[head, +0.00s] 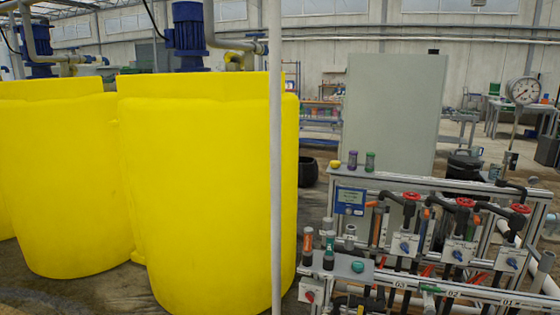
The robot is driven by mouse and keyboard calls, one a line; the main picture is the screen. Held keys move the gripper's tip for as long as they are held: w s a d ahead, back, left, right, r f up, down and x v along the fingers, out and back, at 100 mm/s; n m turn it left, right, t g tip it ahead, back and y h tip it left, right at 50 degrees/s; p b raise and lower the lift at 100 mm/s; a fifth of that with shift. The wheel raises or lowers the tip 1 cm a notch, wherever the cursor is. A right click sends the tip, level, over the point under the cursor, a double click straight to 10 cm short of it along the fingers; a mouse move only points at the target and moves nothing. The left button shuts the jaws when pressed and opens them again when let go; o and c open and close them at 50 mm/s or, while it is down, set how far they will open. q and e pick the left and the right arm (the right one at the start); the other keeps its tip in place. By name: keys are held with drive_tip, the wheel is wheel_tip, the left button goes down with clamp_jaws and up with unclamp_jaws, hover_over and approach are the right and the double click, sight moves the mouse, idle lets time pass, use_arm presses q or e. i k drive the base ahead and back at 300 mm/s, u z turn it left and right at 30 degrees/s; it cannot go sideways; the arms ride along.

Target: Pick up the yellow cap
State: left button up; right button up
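A small yellow cap (335,164) sits at the left end of the upper grey ledge (400,180) of the skid. Right beside it on the ledge stand a small upright cylinder with a purple top (353,160) and one with a green top (370,162). Neither of my grippers is in view.
A lower ledge (343,268) holds small cylinders, including an orange one (308,241), and a green cap (357,266). Red-handled valves (464,202) and pipes fill the skid's right. Large yellow tanks (210,190) and a thin grey upright pole (276,150) stand left. A grey cabinet (392,110) stands behind.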

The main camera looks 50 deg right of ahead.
sight(335, 164)
drive_tip(key=z, duration=0.35)
drive_tip(key=i, duration=1.05)
drive_tip(key=z, duration=0.75)
